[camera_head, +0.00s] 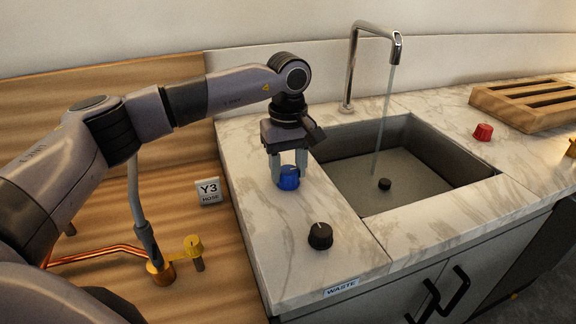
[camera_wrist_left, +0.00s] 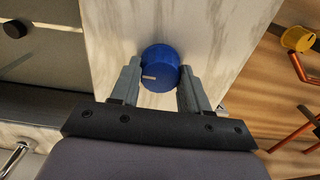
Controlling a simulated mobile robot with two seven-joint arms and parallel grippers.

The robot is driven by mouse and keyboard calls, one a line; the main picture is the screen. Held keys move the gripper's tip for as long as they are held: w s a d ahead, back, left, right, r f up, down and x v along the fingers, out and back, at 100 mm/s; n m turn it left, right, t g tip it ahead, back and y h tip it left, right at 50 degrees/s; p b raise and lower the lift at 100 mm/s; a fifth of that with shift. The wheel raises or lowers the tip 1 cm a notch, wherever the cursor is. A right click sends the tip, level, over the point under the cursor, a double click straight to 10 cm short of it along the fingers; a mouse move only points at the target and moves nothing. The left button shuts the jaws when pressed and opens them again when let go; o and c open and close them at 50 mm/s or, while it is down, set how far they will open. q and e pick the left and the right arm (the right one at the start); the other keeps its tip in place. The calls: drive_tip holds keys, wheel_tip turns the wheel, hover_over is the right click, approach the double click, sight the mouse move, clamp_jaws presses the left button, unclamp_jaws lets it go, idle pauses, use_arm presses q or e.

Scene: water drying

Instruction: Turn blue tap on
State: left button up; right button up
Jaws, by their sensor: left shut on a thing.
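The blue tap (camera_head: 289,179) is a round knob on the marble counter, left of the sink. My left gripper (camera_head: 288,165) points down from above with its fingers on either side of the knob, shut on it. In the left wrist view the blue tap (camera_wrist_left: 160,70) sits between the two fingertips, and a pale mark shows on its top. A thin stream of water (camera_head: 384,110) falls from the curved faucet (camera_head: 365,38) into the sink (camera_head: 350,172). My right gripper is not in view.
A black knob (camera_head: 320,236) stands nearer the counter's front edge, above a WASTE label (camera_head: 341,288). A red knob (camera_head: 482,132) and a wooden rack (camera_head: 528,103) are to the right. A Y3 HOSE sign (camera_head: 208,192) and a yellow valve (camera_head: 193,245) are on the left.

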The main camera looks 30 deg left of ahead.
sight(288, 170)
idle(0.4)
use_arm(q)
drive_tip(key=o, duration=1.1)
drive_tip(key=shift+c, duration=0.2)
drive_tip(key=shift+r, duration=3.65)
